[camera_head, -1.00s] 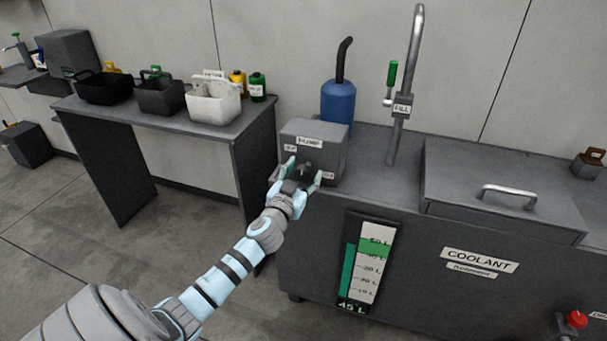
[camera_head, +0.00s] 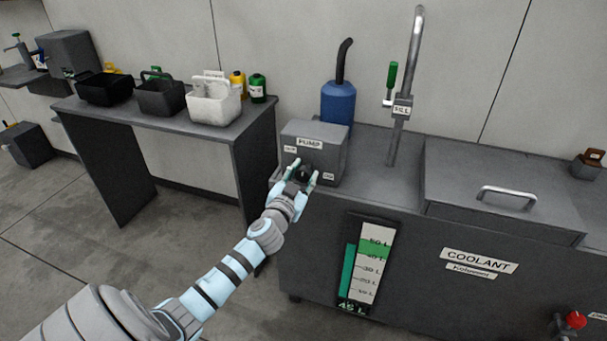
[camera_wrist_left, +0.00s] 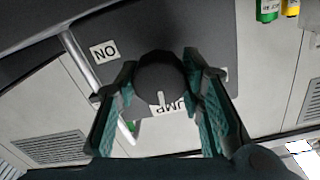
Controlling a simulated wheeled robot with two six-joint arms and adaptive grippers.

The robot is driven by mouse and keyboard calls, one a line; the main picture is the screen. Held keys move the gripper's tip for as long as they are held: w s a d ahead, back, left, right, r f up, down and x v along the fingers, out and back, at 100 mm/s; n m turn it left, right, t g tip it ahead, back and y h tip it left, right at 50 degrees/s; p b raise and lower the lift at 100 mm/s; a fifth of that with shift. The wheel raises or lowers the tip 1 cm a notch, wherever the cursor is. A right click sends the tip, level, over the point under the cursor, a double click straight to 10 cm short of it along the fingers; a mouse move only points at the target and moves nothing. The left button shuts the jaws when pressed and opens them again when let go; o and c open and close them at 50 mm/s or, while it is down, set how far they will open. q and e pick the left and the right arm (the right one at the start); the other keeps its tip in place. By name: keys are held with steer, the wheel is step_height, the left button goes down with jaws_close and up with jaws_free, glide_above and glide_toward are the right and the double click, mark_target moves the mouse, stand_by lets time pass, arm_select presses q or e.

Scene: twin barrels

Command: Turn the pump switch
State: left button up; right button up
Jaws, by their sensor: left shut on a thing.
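The pump switch is a dark round knob (camera_wrist_left: 161,84) with a pale pointer mark, on the front of the grey pump box (camera_head: 328,148). My left gripper (camera_head: 303,172) is shut on the knob. In the left wrist view its two green-padded fingers (camera_wrist_left: 164,95) stand on either side of the knob. The pointer mark faces the PUMP label, which is partly hidden by the knob and fingers. An ON label (camera_wrist_left: 104,52) shows to one side; the label on the other side is mostly covered by a finger. My right gripper is not in view.
The box sits on the coolant tank (camera_head: 400,210), beside a blue canister (camera_head: 338,103) and a fill pipe (camera_head: 404,90) with a green-handled lever. A level gauge (camera_head: 369,263) reads about 45 L. A table (camera_head: 190,128) with three baskets stands at left.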

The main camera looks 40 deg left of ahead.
arm_select(q)
steer(key=m+p, duration=0.1)
steer(key=m, duration=0.3)
steer(key=m+p, duration=0.1)
steer(key=m, duration=0.2)
steer(key=shift+m, duration=0.4)
steer(key=m+p, duration=0.1)
steer(key=m, duration=0.3)
steer(key=shift+d+g, duration=0.1)
steer(key=shift+g, duration=0.2)
steer(key=shift+f+m+p, duration=0.15)
steer(key=shift+m+p, duration=0.3)
steer(key=shift+m, duration=1.65)
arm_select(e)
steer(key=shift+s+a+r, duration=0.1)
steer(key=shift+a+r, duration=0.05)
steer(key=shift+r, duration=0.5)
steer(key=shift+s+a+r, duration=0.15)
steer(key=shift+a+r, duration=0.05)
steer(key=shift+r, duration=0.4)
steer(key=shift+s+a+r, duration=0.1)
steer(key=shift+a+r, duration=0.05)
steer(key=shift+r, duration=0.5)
arm_select(q)
steer(key=o, duration=1.1)
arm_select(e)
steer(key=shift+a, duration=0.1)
arm_select(q)
steer(key=shift+o, duration=0.2)
